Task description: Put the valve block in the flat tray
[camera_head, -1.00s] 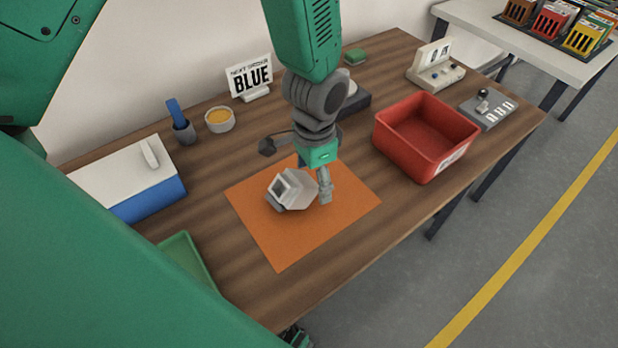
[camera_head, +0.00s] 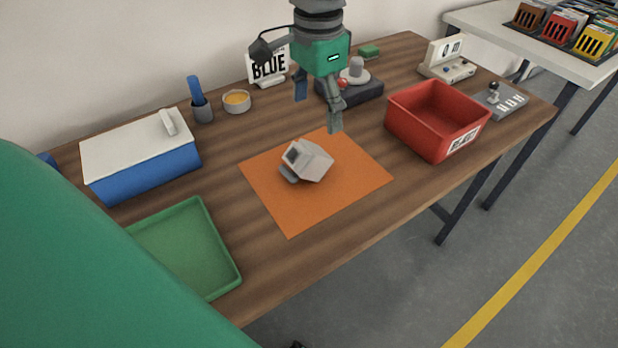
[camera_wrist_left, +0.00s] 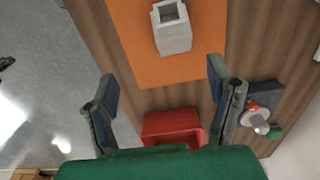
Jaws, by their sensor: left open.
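The valve block (camera_head: 308,160), a light grey block with a square opening in one face, rests on the orange mat (camera_head: 345,195). It also shows in the left wrist view (camera_wrist_left: 173,38), on the mat beyond my fingertips. The flat tray (camera_head: 222,282), green and shallow, lies at the front left of the table, and the visible part is empty. My left gripper (camera_head: 317,102) is open and empty, above and behind the block, apart from it. Its two spread fingers also show in the left wrist view (camera_wrist_left: 162,84). My right gripper is not in view.
A red bin (camera_head: 462,139) stands right of the mat. A blue box with a white lid (camera_head: 155,170) stands behind the tray. A dark device (camera_head: 360,92) and a BLUE sign (camera_head: 270,68) stand at the back. Bare wood lies between tray and mat.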

